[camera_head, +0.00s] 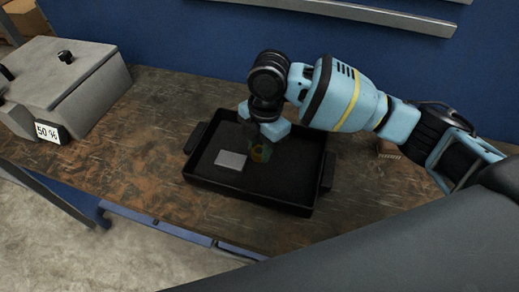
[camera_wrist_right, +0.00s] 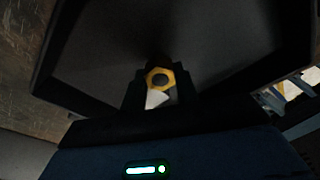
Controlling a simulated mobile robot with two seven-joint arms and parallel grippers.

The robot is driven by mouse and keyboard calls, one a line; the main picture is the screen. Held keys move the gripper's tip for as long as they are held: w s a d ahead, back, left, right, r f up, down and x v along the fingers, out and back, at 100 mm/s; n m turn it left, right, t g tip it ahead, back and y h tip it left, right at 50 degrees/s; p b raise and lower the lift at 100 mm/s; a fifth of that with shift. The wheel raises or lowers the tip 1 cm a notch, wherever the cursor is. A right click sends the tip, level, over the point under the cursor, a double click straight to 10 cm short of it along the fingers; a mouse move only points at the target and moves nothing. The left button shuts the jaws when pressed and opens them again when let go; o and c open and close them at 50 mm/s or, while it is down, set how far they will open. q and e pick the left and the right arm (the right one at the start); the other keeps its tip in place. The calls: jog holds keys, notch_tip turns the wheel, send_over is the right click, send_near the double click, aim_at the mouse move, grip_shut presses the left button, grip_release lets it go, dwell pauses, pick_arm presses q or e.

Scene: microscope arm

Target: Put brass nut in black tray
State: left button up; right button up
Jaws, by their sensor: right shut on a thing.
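The black tray (camera_head: 292,208) lies on the workbench in the middle of the head view, with a handle at each end. My right gripper (camera_head: 260,150) reaches down over the tray's interior. In the right wrist view the right gripper (camera_wrist_right: 160,88) is shut on the brass nut (camera_wrist_right: 160,71), a yellow hexagonal ring between the fingertips. The nut also shows faintly in the head view (camera_head: 261,153). The tray floor (camera_wrist_right: 110,50) lies beyond the nut in the wrist view; whether the nut touches it I cannot tell. My left gripper is not seen.
A flat grey block (camera_head: 231,160) lies in the tray, left of the gripper. A grey box with a "50 %" label (camera_head: 48,132) stands at the bench's left. The wooden bench (camera_head: 160,105) is clear between box and tray. A blue wall (camera_head: 190,40) rises behind.

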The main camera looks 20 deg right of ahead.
jog(key=shift+f, duration=0.8)
jog(key=shift+f, duration=0.15)
jog(key=o, duration=1)
jog(key=r, duration=0.4)
jog(key=d+r, duration=0.1)
jog(key=r, duration=0.3)
jog(key=r+p, duration=0.1)
jog(key=r, duration=0.3)
jog(key=shift+w+d+r, duration=0.1)
jog(key=shift+w+d, duration=0.05)
jog(key=shift+w, duration=0.2)
